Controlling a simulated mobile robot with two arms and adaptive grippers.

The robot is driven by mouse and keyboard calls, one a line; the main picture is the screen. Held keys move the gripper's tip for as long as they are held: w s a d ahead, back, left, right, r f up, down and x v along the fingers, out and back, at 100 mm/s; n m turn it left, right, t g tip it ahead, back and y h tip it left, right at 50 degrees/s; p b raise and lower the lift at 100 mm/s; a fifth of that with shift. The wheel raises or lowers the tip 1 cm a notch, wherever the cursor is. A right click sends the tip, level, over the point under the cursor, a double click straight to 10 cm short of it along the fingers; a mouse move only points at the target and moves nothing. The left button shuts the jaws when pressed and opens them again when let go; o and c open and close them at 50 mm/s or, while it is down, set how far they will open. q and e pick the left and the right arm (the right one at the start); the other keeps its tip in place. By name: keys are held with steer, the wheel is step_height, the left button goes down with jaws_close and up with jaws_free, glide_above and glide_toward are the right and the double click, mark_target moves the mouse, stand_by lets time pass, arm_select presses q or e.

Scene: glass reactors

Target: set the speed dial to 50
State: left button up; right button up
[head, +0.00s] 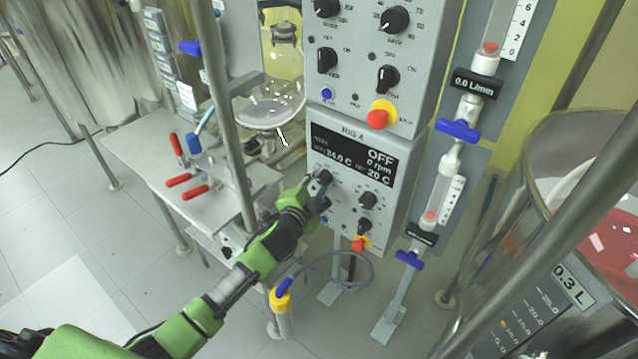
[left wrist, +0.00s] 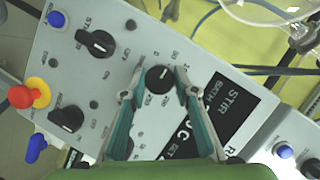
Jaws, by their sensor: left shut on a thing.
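The grey RIG 4 control box (head: 402,173) carries a dark display (head: 345,155) reading OFF, 0 rpm, with 34.0 C and 20 C below. My left gripper (head: 320,184) is at the box's upper-left dial, just below the display, and mostly hides it in the head view. In the left wrist view this round black dial (left wrist: 159,79) sits between the two fingertips of my left gripper (left wrist: 160,76), which is shut on it. The scale marks around the dial are too small to read surely. My right gripper is not in view.
On the same box are another black dial (head: 368,200), a black switch (left wrist: 96,43), a blue button (left wrist: 57,18) and a red-and-yellow stop button (left wrist: 28,96). A second control box (head: 362,75) is above. A metal post (head: 222,110) stands left of my gripper.

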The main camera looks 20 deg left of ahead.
arm_select(q)
steer(key=o, duration=1.1)
steer(key=v, duration=1.2)
